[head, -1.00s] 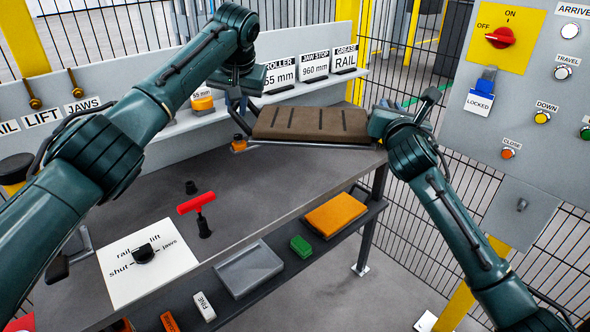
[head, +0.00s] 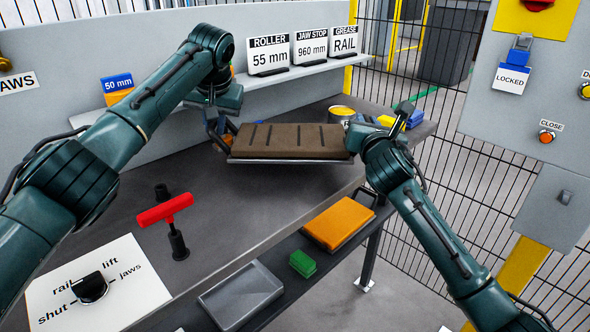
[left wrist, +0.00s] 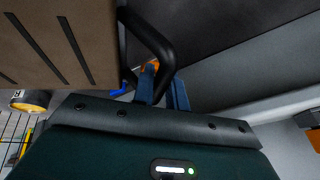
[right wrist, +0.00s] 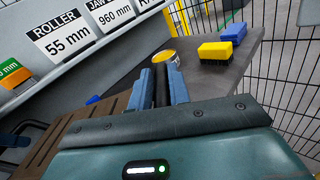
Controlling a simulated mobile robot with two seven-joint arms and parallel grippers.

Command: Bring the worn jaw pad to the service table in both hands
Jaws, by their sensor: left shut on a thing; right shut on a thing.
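The worn jaw pad (head: 290,138) is brown with dark grooves, on a thin grey plate with dark handles at its ends. It hangs roughly level over the far right part of the grey service table (head: 240,215); I cannot tell the gap beneath it. My left gripper (head: 217,125) is shut on the left handle, a black loop (left wrist: 152,48) in the left wrist view, where the pad (left wrist: 60,40) is at upper left. My right gripper (head: 358,142) is at the right end, shut on the handle there, mostly hidden. The right wrist view shows the pad (right wrist: 75,140) at lower left.
A red T-handle (head: 166,209) and a selector plate (head: 95,285) are nearer. An orange pad (head: 339,222) lies on the lower shelf. The table's middle is clear.

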